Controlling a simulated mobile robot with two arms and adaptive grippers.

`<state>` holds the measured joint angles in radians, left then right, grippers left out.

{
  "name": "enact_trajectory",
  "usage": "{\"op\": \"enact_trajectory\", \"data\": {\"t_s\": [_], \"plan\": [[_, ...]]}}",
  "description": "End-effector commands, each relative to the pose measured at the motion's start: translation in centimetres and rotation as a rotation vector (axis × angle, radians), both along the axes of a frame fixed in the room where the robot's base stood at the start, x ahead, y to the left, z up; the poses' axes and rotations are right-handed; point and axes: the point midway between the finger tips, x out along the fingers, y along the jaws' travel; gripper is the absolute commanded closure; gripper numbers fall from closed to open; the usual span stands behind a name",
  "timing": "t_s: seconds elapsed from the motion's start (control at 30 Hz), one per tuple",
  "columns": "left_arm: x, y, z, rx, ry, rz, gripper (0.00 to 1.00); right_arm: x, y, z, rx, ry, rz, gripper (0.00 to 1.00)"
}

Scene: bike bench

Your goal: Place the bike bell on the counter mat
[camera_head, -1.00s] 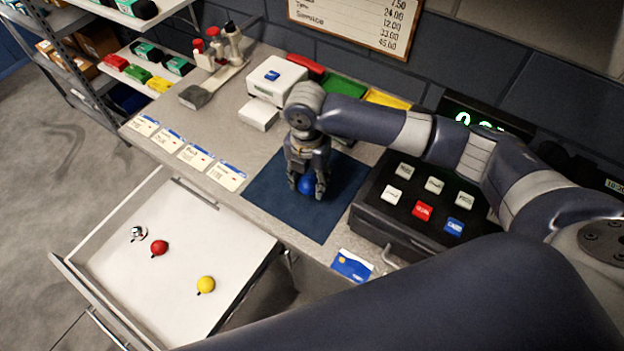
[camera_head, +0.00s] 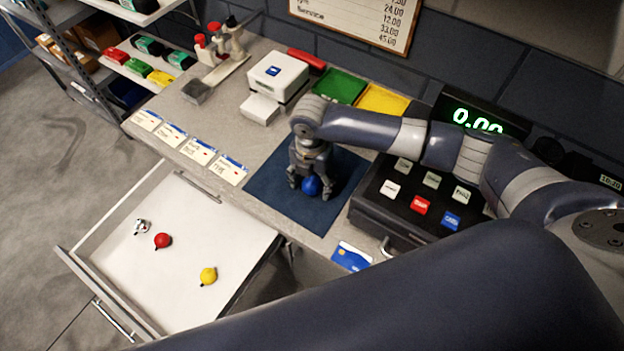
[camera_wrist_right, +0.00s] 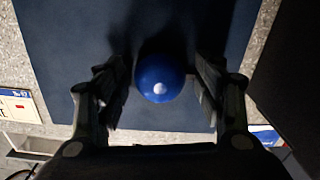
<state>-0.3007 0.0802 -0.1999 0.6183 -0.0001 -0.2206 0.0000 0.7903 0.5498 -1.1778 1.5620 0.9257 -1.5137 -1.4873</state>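The blue bike bell (camera_head: 311,186) is a small round dome resting on the dark blue counter mat (camera_head: 272,196). My right gripper (camera_head: 310,184) is over the mat with its fingers down on either side of the bell. In the right wrist view, the blue bell (camera_wrist_right: 160,79) sits between the two fingers with a gap on each side, so the gripper is open and not holding it. My left gripper is not in view.
An open drawer (camera_head: 185,270) at front left holds a silver bell (camera_head: 141,227), a red bell (camera_head: 162,240) and a yellow bell (camera_head: 208,275). A cash register (camera_head: 385,222) stands right of the mat. A blue card (camera_head: 351,256) and price cards (camera_head: 198,151) lie nearby.

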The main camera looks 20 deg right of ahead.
Motion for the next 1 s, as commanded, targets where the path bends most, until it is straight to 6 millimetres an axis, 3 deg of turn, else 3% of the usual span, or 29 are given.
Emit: {"op": "enact_trajectory", "data": {"t_s": [0.37, 0.8, 1.0], "plan": [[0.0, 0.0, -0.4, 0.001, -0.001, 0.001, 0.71, 0.1, 0.0, 1.0, 0.002, -0.004, -0.001, 0.37], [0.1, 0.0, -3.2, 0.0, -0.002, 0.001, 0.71, 0.2, 0.1, 9.7, 0.002, -0.004, 0.0, 0.37], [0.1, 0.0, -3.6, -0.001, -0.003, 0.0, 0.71, 0.2, 0.2, 11.9, 0.001, -0.002, -0.002, 0.37]]}}
